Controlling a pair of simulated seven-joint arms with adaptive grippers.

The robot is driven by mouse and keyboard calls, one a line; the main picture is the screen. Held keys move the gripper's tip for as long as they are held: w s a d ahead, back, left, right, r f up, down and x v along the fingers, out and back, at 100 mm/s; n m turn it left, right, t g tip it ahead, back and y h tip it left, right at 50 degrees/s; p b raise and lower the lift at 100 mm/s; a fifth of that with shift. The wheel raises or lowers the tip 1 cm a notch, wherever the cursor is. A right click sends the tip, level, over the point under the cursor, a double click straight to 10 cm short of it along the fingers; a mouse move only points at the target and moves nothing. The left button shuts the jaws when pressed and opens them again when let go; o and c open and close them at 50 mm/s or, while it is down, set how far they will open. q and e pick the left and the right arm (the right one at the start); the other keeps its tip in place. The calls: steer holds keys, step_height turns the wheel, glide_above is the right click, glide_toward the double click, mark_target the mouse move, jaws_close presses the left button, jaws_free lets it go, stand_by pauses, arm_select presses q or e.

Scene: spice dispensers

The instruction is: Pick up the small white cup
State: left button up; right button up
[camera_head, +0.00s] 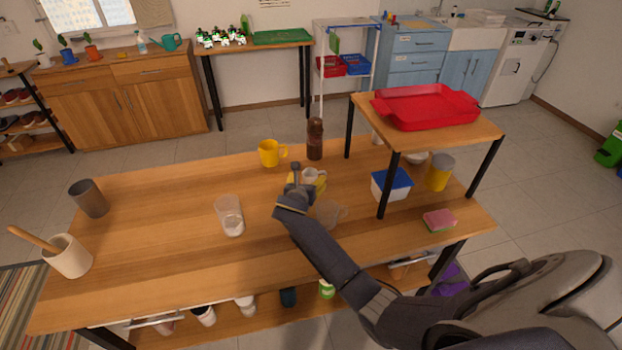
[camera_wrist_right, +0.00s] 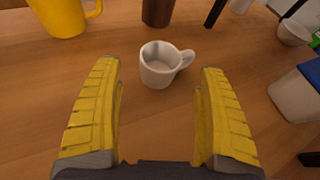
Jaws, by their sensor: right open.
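A small white cup (camera_wrist_right: 160,66) with a handle on its right stands upright on the wooden table (camera_head: 170,225). In the right wrist view it sits just beyond and between the yellow fingers of my right gripper (camera_wrist_right: 160,105). The fingers are apart, with nothing between them. In the head view the right gripper (camera_head: 310,183) is over the middle of the table, and the white cup (camera_head: 312,174) shows just behind it, partly hidden. My left gripper is not in view.
A yellow mug (camera_head: 270,153) and a brown bottle (camera_head: 315,140) stand behind the cup. A clear glass (camera_head: 229,215) stands to the left, and a clear measuring cup (camera_head: 328,213) is near the arm. A blue-lidded box (camera_head: 391,184) sits right, by the raised shelf (camera_head: 440,138).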

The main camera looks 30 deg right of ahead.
mark_target(310, 175)
steer(key=shift+x, duration=2.6)
steer(key=shift+c, duration=0.2)
steer(key=c, duration=1.4)
